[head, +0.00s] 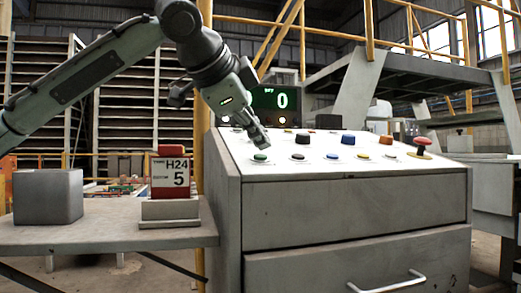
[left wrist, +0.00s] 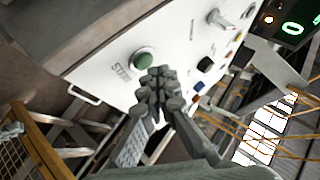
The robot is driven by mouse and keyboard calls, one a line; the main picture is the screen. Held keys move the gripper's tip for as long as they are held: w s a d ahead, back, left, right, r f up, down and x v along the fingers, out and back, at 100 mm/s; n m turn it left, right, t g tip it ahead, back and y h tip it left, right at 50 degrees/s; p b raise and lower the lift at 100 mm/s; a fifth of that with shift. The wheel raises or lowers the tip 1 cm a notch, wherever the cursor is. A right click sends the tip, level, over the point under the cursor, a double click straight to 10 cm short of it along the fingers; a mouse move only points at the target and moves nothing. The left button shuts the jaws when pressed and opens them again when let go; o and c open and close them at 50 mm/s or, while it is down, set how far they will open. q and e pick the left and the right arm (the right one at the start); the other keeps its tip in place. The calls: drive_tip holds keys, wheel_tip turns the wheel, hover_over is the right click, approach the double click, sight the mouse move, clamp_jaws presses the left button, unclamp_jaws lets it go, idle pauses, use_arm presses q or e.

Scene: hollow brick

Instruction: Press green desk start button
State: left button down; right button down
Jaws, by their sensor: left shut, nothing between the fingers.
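The green start button (head: 260,157) sits at the near left of the sloped white desk panel (head: 330,172). It also shows in the left wrist view (left wrist: 143,61), with lettering beside it that appears to read START. My left gripper (head: 265,146) is shut and empty, its fingertips just above the green button in the head view. In the left wrist view the fingertips (left wrist: 158,74) appear just beside the button. I cannot tell whether they touch it. My right gripper is not in view.
Other buttons, including a blue one (head: 348,139), and a red mushroom knob (head: 422,142) spread across the panel. A display (head: 276,100) reads 0 behind. A side shelf (head: 100,235) at left bears a grey block (head: 48,197) and a red-and-white counter labelled H24 5 (head: 171,178).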

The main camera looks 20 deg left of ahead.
use_arm(q)
drive_tip(key=shift+r, duration=0.25)
drive_tip(key=r+p, duration=0.3)
drive_tip(key=s+d+r+p, duration=0.1)
drive_tip(key=shift+s+r+p, duration=0.1)
drive_tip(key=shift+r+p, duration=0.2)
drive_tip(key=shift+p, duration=0.1)
drive_tip(key=shift+a, duration=0.1)
idle(0.7)
